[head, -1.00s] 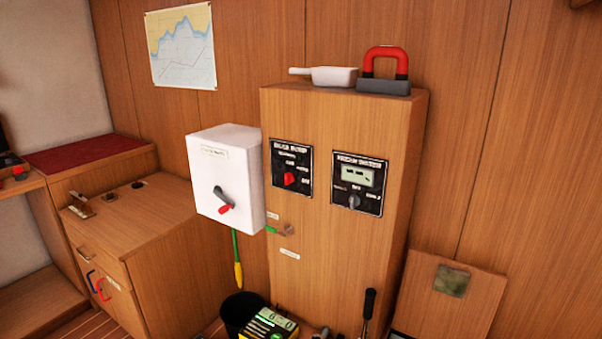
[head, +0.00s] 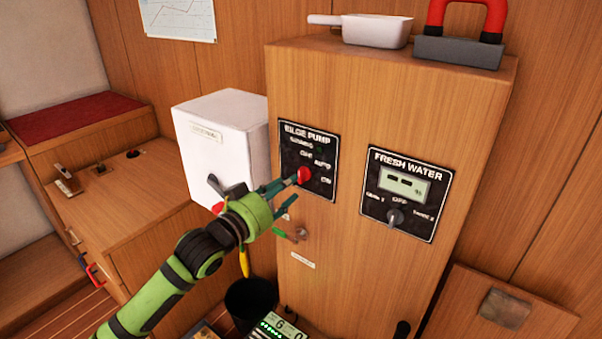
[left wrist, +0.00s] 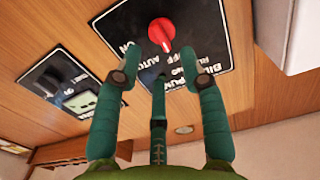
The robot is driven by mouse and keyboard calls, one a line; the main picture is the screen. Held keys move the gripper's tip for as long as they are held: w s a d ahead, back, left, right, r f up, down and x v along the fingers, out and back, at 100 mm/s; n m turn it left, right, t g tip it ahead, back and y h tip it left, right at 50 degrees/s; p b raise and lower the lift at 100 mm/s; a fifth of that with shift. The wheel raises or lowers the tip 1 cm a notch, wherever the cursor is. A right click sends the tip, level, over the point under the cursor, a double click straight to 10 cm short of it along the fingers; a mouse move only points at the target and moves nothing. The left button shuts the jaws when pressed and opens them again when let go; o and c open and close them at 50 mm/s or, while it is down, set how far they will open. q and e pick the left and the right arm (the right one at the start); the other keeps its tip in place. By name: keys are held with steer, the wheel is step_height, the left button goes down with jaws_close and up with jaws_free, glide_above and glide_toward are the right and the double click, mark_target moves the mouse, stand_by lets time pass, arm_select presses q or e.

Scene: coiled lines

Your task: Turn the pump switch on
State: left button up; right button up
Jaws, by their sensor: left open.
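The bilge pump panel (head: 318,152) is a black plate on the wooden cabinet, marked OFF, AUTO and ON. Its red knob (head: 304,175) is the pump switch. My left gripper (head: 285,190) is just left of and below the knob in the head view, partly in front of the panel's lower left. In the left wrist view its three green fingers (left wrist: 160,62) are spread, short of the knob, with nothing between them. My right gripper is not in view.
The fresh water panel (head: 407,193) with a grey knob is right of the pump panel. A white box (head: 220,140) with a lever stands out left of the cabinet. A small valve handle (head: 300,234) is below. A white scoop (head: 375,30) and red-handled block (head: 458,50) sit on top.

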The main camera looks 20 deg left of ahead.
mark_target(301, 177)
arm_select(q)
steer(key=x, duration=0.4)
steer(key=shift+p, duration=0.3)
steer(key=shift+w, duration=0.3)
steer(key=shift+w+d, duration=0.1)
steer(key=shift+w, duration=0.05)
steer(key=shift+f, duration=0.1)
steer(key=c, duration=0.7)
jaws_close()
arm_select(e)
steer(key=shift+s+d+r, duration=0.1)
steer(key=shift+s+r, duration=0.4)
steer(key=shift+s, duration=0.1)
